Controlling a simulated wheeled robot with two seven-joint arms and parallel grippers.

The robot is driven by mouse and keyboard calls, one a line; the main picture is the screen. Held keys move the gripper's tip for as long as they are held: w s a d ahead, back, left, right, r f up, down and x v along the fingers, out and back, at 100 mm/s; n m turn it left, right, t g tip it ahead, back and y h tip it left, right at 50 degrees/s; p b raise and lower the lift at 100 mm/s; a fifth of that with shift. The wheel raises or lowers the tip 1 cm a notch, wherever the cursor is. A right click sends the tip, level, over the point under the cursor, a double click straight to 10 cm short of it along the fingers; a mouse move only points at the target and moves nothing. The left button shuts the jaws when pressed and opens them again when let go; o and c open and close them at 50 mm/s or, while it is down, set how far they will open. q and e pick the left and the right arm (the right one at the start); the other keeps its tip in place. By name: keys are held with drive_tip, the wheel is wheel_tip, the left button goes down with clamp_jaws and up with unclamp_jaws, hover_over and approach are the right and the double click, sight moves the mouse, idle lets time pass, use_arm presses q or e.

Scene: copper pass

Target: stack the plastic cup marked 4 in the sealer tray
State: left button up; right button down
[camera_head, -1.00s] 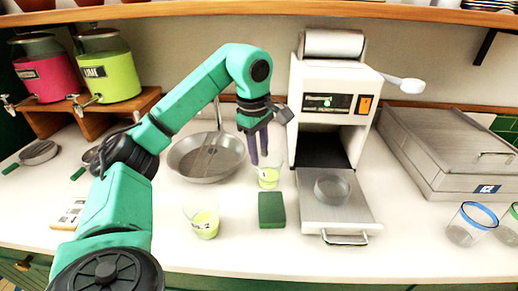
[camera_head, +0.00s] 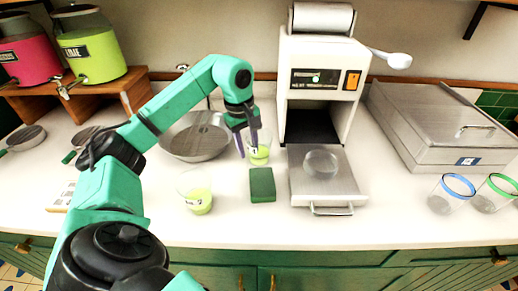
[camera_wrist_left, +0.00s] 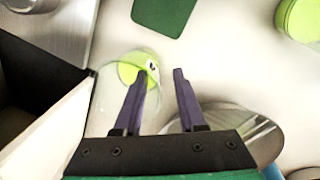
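My left gripper (camera_head: 248,143) is open, with its two dark fingers pointing down beside a clear cup (camera_head: 259,155) holding a little green liquid. In the left wrist view this cup (camera_wrist_left: 108,98) is mostly left of the fingers, and the left finger overlaps it. I cannot tell if they touch. It bears a small dark mark I cannot read. Another clear cup with green liquid (camera_head: 197,202) stands nearer the front; its mark looks like a 2. The sealer tray (camera_head: 345,190) is pulled out of the white sealer (camera_head: 318,52), with a round clear-looking holder in it. My right gripper is not in view.
A green block (camera_head: 262,185) lies between the cups and the tray. A steel box (camera_head: 440,125) and two empty rimmed cups (camera_head: 452,190) stand to the right. Two drink dispensers (camera_head: 90,48) are at the back left.

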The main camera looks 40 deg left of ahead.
use_arm(q)
drive_tip(key=shift+w+f, duration=0.25)
drive_tip(key=shift+f, duration=0.8)
drive_tip(key=shift+s, duration=0.1)
clamp_jaws()
idle(0.4)
